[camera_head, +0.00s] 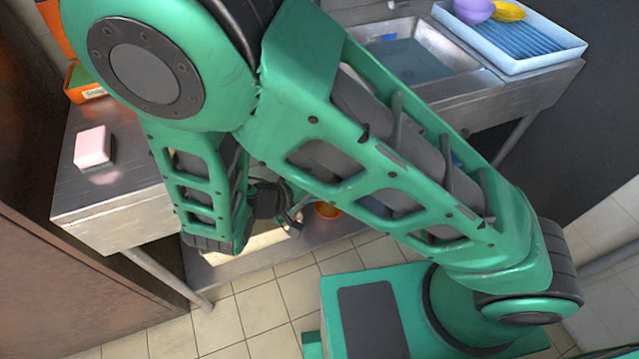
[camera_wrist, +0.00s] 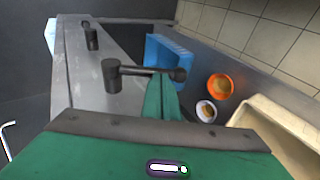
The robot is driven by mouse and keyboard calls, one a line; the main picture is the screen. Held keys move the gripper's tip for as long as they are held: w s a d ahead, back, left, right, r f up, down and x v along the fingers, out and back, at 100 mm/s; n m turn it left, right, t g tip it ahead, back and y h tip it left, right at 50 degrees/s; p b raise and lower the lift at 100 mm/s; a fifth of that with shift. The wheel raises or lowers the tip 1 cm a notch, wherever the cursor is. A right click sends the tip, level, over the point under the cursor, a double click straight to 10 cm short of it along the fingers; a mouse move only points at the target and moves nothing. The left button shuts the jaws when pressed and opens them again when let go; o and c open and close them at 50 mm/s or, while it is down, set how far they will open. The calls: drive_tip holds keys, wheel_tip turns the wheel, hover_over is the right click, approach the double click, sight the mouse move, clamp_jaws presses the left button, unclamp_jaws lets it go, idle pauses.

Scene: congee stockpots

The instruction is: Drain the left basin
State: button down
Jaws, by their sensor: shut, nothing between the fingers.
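The steel sink bench (camera_head: 110,215) runs behind my arm. One water-filled basin (camera_head: 415,62) shows at its right part; my arm hides the bench's middle, and I cannot see a left basin. In the wrist view, two dark drain fittings hang under the bench: a near one (camera_wrist: 113,76) with a lever ending in a round knob, and a farther one (camera_wrist: 91,36). My gripper (camera_wrist: 162,97) is shut and empty, its green fingers close to the near lever, which crosses in front of them. I cannot tell whether they touch.
A blue crate (camera_wrist: 168,50), an orange bowl (camera_wrist: 220,85) and a white bowl (camera_wrist: 206,111) are on the low shelf, by a cream tray (camera_wrist: 268,122). On the bench are a pink block (camera_head: 92,146) and a pale blue rack (camera_head: 520,45). Tiled floor (camera_head: 240,320) lies in front.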

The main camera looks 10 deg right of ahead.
drive_tip(key=shift+s+d+f, duration=0.1)
drive_tip(key=shift+d+f, duration=0.05)
drive_tip(key=shift+f, duration=0.15)
drive_tip(key=shift+d, duration=0.15)
idle(0.4)
